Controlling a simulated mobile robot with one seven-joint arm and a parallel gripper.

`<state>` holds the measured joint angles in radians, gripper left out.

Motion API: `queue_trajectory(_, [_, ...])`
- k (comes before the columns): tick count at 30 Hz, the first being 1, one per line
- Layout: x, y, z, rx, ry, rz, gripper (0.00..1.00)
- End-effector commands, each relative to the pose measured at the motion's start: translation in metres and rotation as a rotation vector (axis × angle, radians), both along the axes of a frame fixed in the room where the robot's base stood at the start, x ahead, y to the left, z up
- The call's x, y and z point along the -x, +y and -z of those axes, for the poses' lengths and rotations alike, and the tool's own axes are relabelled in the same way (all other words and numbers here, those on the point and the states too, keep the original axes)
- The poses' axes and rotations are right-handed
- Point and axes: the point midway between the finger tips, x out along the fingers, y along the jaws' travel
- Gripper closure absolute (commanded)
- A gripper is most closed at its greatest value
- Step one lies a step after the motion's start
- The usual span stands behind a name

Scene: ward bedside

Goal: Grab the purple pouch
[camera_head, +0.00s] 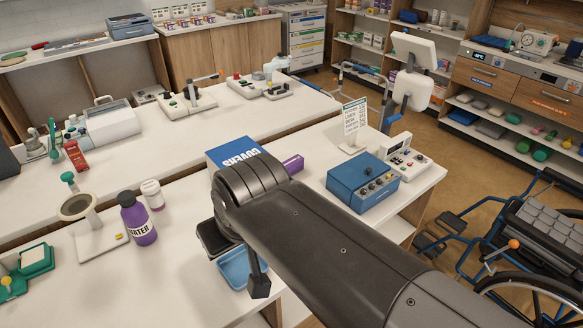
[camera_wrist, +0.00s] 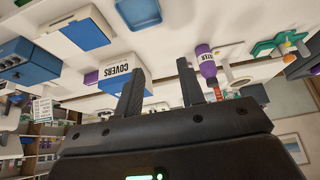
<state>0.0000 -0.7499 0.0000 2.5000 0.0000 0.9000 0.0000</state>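A small purple item (camera_head: 293,163), which looks like the purple pouch, lies on the white counter just right of the blue and white COVERS box (camera_head: 238,152). My arm partly hides it in the head view. In the wrist view a purple patch (camera_wrist: 91,77) shows at the left side of the COVERS box (camera_wrist: 118,82). In the wrist view my gripper (camera_wrist: 160,66) has its two dark fingers well apart with nothing between them. It is above the counter, apart from the purple item. In the head view my arm hides most of the gripper.
A blue console (camera_head: 362,182) stands right of the purple item, with a sign (camera_head: 354,125) behind it. A purple water bottle (camera_head: 137,220) and a white jar (camera_head: 152,195) stand to the left. A blue tray (camera_head: 236,270) lies near the front edge. A wheelchair (camera_head: 540,235) stands at right.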

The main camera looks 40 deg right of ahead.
Motion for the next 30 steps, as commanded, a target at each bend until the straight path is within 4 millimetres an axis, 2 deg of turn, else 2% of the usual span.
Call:
queue_trajectory(2, [0.0000, 0.0000, 0.0000, 0.000, 0.000, 0.000, 0.58])
queue_trajectory(23, [0.0000, 0.0000, 0.0000, 0.000, 0.000, 0.000, 0.00])
queue_trajectory(30, [-0.0008, -0.0003, -0.0006, 0.001, 0.001, 0.000, 0.00])
